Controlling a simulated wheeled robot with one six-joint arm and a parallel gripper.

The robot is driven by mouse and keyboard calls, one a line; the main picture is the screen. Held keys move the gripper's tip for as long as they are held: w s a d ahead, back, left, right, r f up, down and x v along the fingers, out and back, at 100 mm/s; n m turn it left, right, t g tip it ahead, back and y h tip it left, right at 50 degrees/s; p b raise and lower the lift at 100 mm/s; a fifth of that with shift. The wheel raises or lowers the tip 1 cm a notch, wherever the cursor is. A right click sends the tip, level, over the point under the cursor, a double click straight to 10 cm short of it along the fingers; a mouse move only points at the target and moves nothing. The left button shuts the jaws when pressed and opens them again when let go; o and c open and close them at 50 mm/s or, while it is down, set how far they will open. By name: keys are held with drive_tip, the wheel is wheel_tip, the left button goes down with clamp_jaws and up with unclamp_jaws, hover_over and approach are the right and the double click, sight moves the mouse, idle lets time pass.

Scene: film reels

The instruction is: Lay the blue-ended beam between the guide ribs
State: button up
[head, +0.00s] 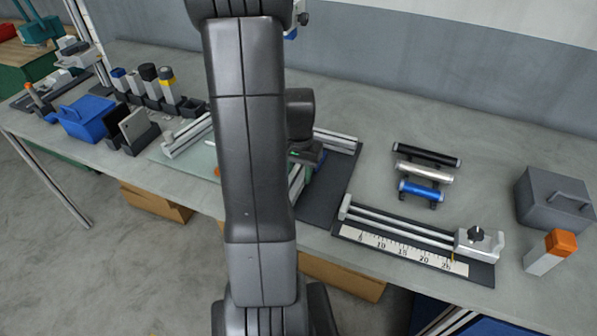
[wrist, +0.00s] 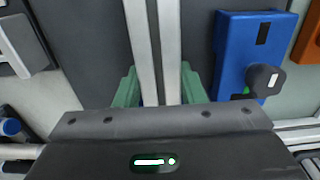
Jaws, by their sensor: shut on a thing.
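My gripper (wrist: 160,90) is shut on a pale beam (wrist: 154,40) with a dark lengthwise groove. The beam stretches away from the green fingers to the top edge of the wrist view; no blue end shows on it there. In the head view my gripper (head: 305,186) is low over the middle of the bench, partly hidden by my arm. Silver rails (head: 336,138) show beyond it on a dark mat (head: 322,200). I cannot tell which parts are the guide ribs; my arm hides much of that area.
In the wrist view a blue block (wrist: 233,50) with a dark knob stands right of the beam. In the head view, a rack of bars (head: 424,173), a ruler fixture (head: 400,243), a grey box (head: 553,200) and an orange-topped block (head: 548,254) stand right. A blue bin (head: 86,120) stands left.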

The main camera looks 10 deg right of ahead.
sight(299, 172)
drive_tip(key=shift+f, duration=0.2)
drive_tip(key=o, duration=1.2)
drive_tip(key=shift+r, duration=0.1)
wheel_tip(299, 172, up, 12)
drive_tip(key=shift+r, duration=0.15)
